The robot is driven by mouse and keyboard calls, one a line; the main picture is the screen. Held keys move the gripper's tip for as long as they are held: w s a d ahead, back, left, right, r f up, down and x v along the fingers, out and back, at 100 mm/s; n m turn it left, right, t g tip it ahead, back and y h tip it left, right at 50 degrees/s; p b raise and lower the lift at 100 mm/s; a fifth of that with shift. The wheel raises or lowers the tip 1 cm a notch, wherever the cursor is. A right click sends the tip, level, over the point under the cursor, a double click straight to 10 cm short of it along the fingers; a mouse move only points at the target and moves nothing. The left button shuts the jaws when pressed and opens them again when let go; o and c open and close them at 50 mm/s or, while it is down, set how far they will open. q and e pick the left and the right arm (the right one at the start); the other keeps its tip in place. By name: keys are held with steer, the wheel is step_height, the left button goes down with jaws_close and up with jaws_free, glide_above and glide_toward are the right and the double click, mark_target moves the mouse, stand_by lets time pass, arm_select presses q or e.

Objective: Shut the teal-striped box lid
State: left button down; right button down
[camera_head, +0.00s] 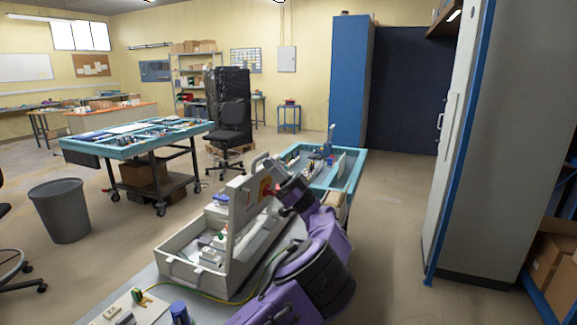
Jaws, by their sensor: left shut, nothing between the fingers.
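An open pale grey box (185,267) stands on the table in the lower middle, with white socket parts inside. Its lid (243,215) is raised, roughly upright, on the box's right side; a red and yellow part shows near its top. I cannot make out a teal stripe on it. My left gripper (262,162), on the purple and black arm, is at the lid's upper right edge, shut and empty. I cannot tell whether it touches the lid. The arm hides the area right of the lid. My right gripper is not in view.
A yellow-green cable (215,299) runs along the table in front of the box. Small parts and a blue cylinder (179,312) lie at the near edge. A teal-edged table (350,170) stands beyond. A grey bin (62,210) is on the floor at left.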

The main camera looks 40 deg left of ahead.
arm_select(q)
steer(key=shift+s+a+f, duration=0.1)
steer(key=shift+s+a, duration=0.05)
steer(key=shift+a, duration=0.35)
